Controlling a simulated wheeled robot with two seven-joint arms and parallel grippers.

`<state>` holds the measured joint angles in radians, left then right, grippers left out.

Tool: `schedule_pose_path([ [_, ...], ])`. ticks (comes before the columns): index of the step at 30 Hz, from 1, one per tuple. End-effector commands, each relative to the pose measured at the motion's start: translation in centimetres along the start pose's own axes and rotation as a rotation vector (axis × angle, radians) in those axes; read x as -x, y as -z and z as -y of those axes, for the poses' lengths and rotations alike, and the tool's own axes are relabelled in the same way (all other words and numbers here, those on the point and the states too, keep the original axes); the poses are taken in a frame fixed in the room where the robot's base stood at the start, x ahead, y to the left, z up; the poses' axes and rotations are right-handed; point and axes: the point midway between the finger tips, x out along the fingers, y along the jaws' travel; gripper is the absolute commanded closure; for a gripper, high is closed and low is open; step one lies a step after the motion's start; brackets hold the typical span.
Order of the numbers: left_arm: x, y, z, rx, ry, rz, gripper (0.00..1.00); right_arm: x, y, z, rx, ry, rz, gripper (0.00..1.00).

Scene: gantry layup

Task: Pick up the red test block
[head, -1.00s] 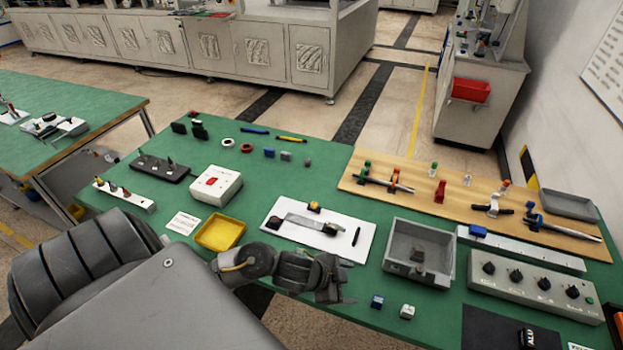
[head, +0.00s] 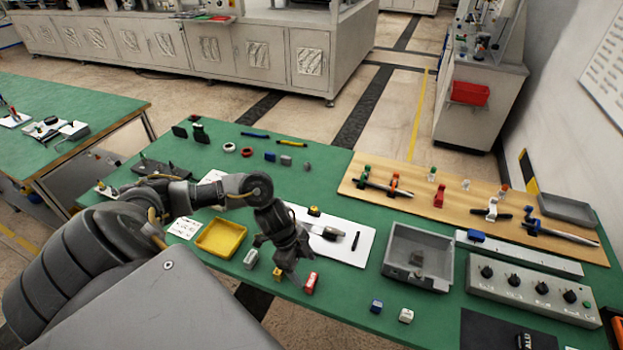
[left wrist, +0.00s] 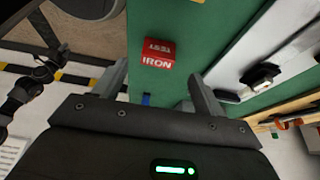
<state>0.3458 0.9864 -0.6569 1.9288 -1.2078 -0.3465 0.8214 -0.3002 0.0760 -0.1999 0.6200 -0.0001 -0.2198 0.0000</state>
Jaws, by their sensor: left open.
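The red test block (head: 310,283) stands on the green table near its front edge. In the left wrist view the red block (left wrist: 158,54) shows the words TEST and IRON and lies ahead of the fingertips, between their lines. My left gripper (head: 292,270) points down just left of the block in the head view. In the wrist view its fingers (left wrist: 160,88) are spread and empty. My right gripper is not in view.
A blue block (head: 376,306) and a white block (head: 406,315) are to the right. A yellow tray (head: 219,239), a white board (head: 357,241) and a grey bin (head: 388,266) lie behind.

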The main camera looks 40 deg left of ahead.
Motion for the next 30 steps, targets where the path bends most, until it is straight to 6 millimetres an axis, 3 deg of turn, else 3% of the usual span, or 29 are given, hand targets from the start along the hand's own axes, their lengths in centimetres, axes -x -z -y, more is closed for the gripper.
schedule_pose_path([
  [10, -1.7, 0.2, -0.2, 0.001, -0.002, 0.0, 0.29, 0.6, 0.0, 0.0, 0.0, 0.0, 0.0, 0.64],
  [19, -5.7, 0.3, -0.4, 0.0, -0.001, 0.0, 0.29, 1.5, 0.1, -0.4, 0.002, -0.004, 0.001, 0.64],
  [27, -6.1, 0.3, -0.3, -0.001, 0.001, 0.001, 0.29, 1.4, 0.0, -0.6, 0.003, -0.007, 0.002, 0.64],
  [30, -6.1, 0.3, -0.3, -0.001, 0.001, 0.001, 0.4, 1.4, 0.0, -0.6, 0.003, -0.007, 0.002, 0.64],
])
